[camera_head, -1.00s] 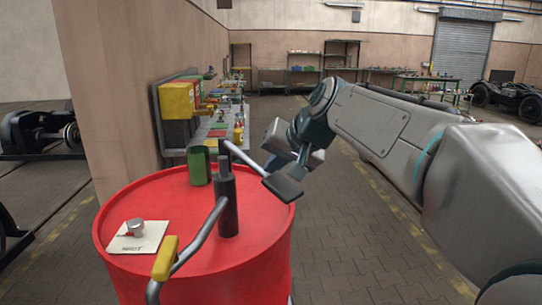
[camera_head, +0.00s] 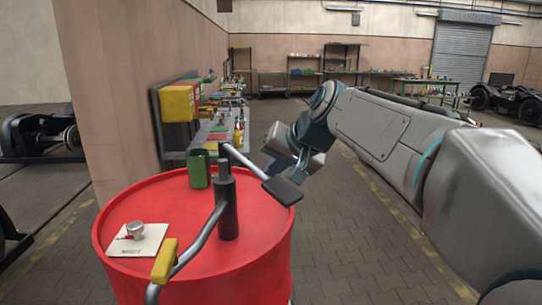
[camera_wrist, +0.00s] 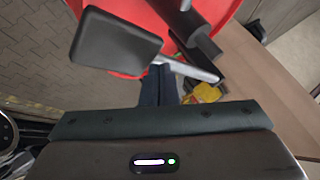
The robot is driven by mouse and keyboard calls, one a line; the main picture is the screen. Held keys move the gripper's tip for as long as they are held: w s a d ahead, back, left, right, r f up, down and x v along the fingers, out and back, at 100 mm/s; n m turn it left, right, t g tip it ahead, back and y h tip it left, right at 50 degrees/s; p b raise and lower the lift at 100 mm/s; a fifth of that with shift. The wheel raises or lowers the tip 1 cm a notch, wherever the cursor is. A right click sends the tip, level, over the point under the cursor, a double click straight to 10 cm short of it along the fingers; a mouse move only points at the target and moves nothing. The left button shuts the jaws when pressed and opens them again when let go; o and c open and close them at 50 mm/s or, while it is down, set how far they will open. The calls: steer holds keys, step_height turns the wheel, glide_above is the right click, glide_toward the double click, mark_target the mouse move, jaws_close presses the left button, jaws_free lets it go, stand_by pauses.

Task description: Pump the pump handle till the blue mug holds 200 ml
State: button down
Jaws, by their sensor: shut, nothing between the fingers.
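A dark upright pump post (camera_head: 227,205) stands on a red drum (camera_head: 125,210). A grey rod runs from its top to a flat dark pump handle paddle (camera_head: 282,190), which also shows in the wrist view (camera_wrist: 115,42). A bent grey pipe with a yellow sleeve (camera_head: 165,260) reaches from the post past the drum's near edge, where its end points down. My gripper (camera_wrist: 160,76) is shut and empty, close to the rod beside the paddle; I cannot tell whether it touches. In the head view my gripper is behind the paddle. I see no blue mug.
A green container (camera_head: 198,169) stands on the drum behind the post. A pale card (camera_head: 137,240) with a small silver knob lies at the drum's left. A cluttered bench (camera_head: 220,125) stands behind, along a brown wall (camera_head: 110,90). The floor right of the drum is clear.

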steer(key=shift+w+r+p, duration=0.1)
steer(key=shift+r+p, duration=2.15)
steer(key=shift+r, duration=0.8)
steer(key=shift+r, duration=0.1)
step_height(320, 180, up, 5)
steer(key=p, duration=0.4)
glide_above(274, 181)
